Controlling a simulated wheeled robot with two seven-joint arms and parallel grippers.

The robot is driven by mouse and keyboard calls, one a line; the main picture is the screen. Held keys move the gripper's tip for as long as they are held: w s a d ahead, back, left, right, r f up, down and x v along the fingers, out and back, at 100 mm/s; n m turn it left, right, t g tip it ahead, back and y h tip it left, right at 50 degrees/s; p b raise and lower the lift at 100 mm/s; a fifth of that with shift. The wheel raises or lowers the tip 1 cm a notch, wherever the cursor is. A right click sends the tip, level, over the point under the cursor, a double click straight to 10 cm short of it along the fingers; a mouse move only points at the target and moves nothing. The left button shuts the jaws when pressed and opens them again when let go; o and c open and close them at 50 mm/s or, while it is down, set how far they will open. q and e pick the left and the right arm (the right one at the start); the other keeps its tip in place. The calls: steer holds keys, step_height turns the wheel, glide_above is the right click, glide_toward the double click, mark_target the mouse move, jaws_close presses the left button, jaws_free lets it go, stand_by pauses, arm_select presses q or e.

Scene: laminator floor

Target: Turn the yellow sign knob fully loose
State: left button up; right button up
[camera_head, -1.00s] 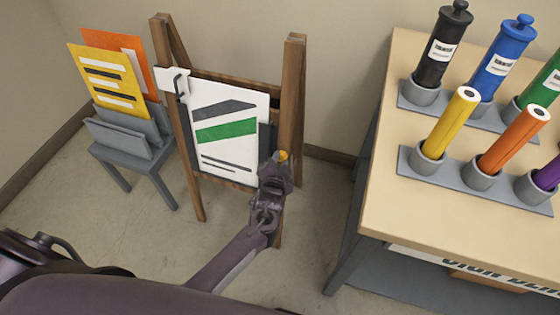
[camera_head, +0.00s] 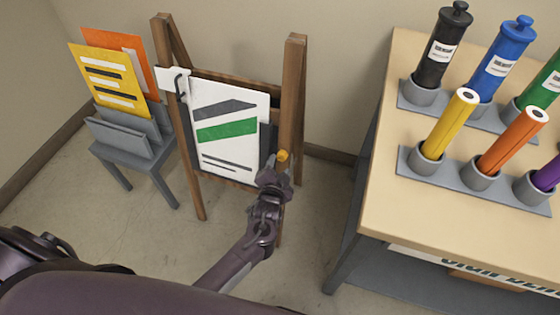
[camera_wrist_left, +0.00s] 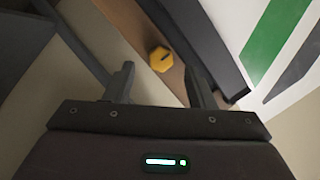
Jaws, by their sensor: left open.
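The yellow knob (camera_head: 283,155) sits on the right wooden leg of the easel (camera_head: 292,95). In the left wrist view the knob (camera_wrist_left: 159,59) is a yellow, many-sided piece with a dark mark, on a brown wooden bar. My left gripper (camera_head: 277,168) is just below the knob in the head view. Its two fingers (camera_wrist_left: 161,88) are apart with nothing between them, and the knob lies beyond the fingertips. A white sign (camera_head: 228,130) with grey and green stripes hangs on the easel; it also shows in the left wrist view (camera_wrist_left: 285,45). My right gripper is not visible.
A wooden-topped table (camera_head: 385,200) stands at the right with several coloured rolls and bottles in grey holders. A grey rack (camera_head: 130,145) with yellow and orange signs (camera_head: 108,80) stands at the left. Bare floor lies between easel and table.

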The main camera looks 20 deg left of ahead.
arm_select(q)
steer(key=v, duration=0.4)
steer(key=shift+s, duration=0.2)
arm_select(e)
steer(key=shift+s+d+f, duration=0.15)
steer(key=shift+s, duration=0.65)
